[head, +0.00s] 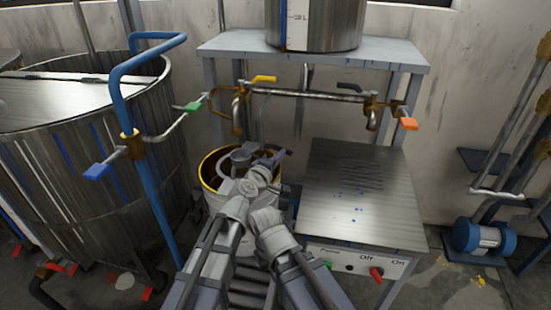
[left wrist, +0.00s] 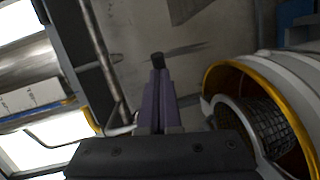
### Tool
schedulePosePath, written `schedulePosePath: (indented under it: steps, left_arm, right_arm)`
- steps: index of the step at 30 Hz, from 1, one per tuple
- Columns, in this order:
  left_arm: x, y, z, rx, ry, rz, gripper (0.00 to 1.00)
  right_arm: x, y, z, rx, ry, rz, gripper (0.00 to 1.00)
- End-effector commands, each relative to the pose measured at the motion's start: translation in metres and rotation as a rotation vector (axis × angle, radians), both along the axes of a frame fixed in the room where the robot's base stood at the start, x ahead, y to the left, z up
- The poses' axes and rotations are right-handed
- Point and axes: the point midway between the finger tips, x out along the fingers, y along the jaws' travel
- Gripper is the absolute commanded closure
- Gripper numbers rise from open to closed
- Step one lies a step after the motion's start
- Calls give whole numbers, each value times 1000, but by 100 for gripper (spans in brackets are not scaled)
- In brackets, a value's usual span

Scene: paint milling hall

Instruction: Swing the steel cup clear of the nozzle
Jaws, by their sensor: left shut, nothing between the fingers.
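A small grey round piece (head: 241,156), seemingly the steel cup, shows over the bucket, below the left pipe spout (head: 238,118), which looks like the nozzle. I cannot tell how the cup is held up, since my wrist is close in front of it. My left gripper (head: 274,158) is just right of it, over the bucket's right side. Its fingers are shut and empty. They also show closed in the left wrist view (left wrist: 158,92), where I cannot make out the cup.
A white bucket with a yellow rim (head: 206,165) stands below, and it shows in the left wrist view (left wrist: 215,80) with a mesh strainer (left wrist: 268,127). A steel-topped cabinet (head: 350,200) stands right. A blue pipe (head: 150,190) and large vat (head: 80,150) stand left. Valve levers hang above.

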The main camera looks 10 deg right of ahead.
Motion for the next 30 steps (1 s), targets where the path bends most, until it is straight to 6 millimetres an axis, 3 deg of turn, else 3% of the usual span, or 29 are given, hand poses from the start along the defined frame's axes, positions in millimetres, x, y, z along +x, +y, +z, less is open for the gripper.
schedulePosePath:
  steps: [30]
  left_arm:
    - [8,-8,1,-2,0,0,100]
  right_arm:
    - [0,0,0,0,0,0,100]
